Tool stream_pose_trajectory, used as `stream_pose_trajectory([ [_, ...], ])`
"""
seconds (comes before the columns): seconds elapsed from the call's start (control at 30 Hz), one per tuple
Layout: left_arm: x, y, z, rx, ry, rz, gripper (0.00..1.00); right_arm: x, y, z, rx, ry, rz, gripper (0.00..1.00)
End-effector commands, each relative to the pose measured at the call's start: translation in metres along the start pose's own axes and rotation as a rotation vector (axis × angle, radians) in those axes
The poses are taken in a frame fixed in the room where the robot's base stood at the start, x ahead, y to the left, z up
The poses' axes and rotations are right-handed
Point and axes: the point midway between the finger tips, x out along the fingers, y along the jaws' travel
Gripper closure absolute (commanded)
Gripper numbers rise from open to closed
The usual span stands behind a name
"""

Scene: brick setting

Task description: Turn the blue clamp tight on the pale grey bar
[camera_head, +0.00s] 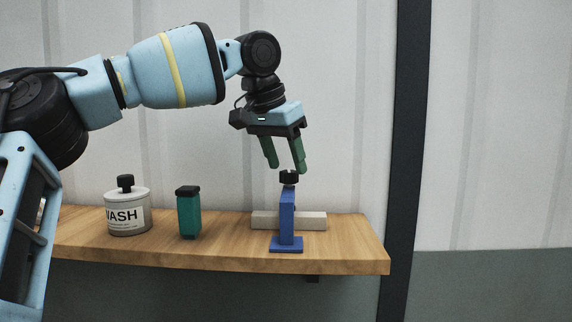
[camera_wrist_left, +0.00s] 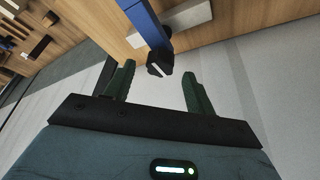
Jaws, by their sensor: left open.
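The blue clamp (camera_head: 287,216) stands upright on the wooden shelf, with a black knob (camera_head: 289,177) on top. The pale grey bar (camera_head: 311,220) lies on the shelf behind the clamp and shows on both sides of it. My left gripper (camera_head: 284,169) is open, pointing down, with its green fingers just above the knob. In the left wrist view the knob (camera_wrist_left: 159,62) shows beyond and between the open fingertips (camera_wrist_left: 158,75), with the blue clamp (camera_wrist_left: 146,22) and the bar (camera_wrist_left: 187,15) past it. I see nothing between the fingers. My right gripper is not in view.
A labelled grey can (camera_head: 127,212) with a black cap and a teal bottle (camera_head: 189,215) with a dark lid stand on the shelf (camera_head: 230,258) to the left. A dark post (camera_head: 405,140) rises right of the shelf. The shelf's right end is bare.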

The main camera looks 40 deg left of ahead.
Motion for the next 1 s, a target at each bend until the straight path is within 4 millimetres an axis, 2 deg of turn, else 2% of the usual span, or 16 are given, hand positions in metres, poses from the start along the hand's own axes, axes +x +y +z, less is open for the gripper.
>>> stream_pose_trajectory([
  [0.2, 0.015, 0.0, 0.0, 0.001, 0.0, -0.001, 0.45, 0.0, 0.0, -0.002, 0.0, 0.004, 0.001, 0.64],
  [0.47, 0.017, 0.0, 0.0, 0.0, 0.0, 0.0, 0.45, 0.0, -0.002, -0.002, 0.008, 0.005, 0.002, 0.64],
  [0.57, 0.017, 0.0, 0.0, 0.0, 0.0, 0.0, 0.55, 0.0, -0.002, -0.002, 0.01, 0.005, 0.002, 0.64],
  [0.8, 0.017, 0.0, 0.0, 0.0, 0.0, 0.0, 0.87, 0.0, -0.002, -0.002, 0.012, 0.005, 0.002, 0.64],
  [0.83, 0.017, 0.0, 0.0, 0.0, 0.0, 0.0, 0.9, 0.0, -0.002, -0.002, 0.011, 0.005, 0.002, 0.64],
  [1.0, 0.017, 0.0, 0.0, 0.007, 0.0, 0.003, 0.89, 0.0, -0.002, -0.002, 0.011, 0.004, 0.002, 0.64],
])
